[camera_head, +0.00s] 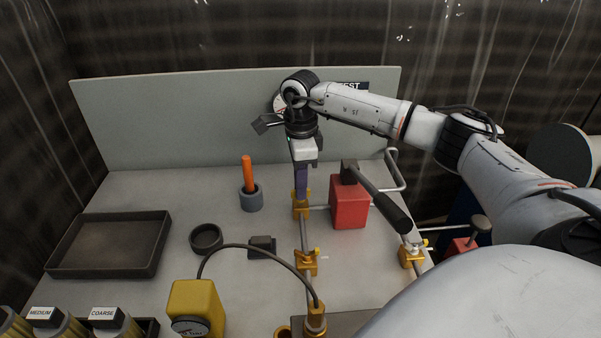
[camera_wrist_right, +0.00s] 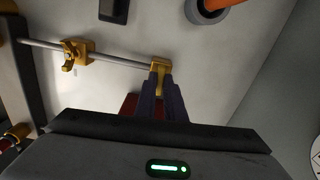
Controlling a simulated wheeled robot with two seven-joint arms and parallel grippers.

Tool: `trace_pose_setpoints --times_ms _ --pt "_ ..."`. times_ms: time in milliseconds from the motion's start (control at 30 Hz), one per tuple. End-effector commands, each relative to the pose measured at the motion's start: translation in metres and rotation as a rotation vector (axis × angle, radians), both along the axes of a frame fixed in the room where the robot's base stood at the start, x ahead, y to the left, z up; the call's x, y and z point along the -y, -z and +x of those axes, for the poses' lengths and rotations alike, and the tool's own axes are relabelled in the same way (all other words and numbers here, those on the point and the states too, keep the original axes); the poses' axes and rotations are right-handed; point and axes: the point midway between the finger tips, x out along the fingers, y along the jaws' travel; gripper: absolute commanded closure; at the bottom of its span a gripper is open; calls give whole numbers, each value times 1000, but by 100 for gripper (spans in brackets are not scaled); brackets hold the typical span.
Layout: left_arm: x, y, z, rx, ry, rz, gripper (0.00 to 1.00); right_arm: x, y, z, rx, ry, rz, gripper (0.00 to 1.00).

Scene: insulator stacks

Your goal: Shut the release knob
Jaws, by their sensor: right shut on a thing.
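My right gripper (camera_head: 302,188) points down at the back end of a metal pipe, its purple fingers shut on a brass fitting (camera_head: 300,206). In the right wrist view the gripper (camera_wrist_right: 161,84) has its fingers on either side of this brass fitting (camera_wrist_right: 160,65). The fingers hide part of it, and I cannot tell if it is the release knob. A second brass fitting (camera_head: 307,262) with a small wing handle sits nearer on the same pipe. A red pump block (camera_head: 349,209) with a black-gripped lever (camera_head: 391,212) stands right of the gripper. My left gripper is not in view.
A dark tray (camera_head: 107,272) lies at the left. A grey cup (camera_head: 251,200) with an orange handle, a dark ring (camera_head: 206,239) and a black block (camera_head: 262,247) stand left of the pipe. A yellow gauge box (camera_head: 197,306) with a hose is in front. A grey panel closes the back.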

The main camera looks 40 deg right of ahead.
Motion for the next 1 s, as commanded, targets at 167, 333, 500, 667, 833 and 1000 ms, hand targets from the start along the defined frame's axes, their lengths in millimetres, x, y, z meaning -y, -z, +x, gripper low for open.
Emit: trace_pose_setpoints --times_ms 167,333,500,667,833,1000 --pt "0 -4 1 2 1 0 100 2 -2 1 3 69 -4 100" --pt "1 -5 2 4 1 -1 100 2 -2 1 4 100 -3 100" --pt "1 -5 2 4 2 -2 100 2 -2 1 4 109 -3 100" --pt "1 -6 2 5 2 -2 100 2 -2 1 4 110 -3 100" --pt "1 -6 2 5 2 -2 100 2 -2 1 4 110 -3 82" --pt "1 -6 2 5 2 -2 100 1 -1 0 2 107 -2 72"
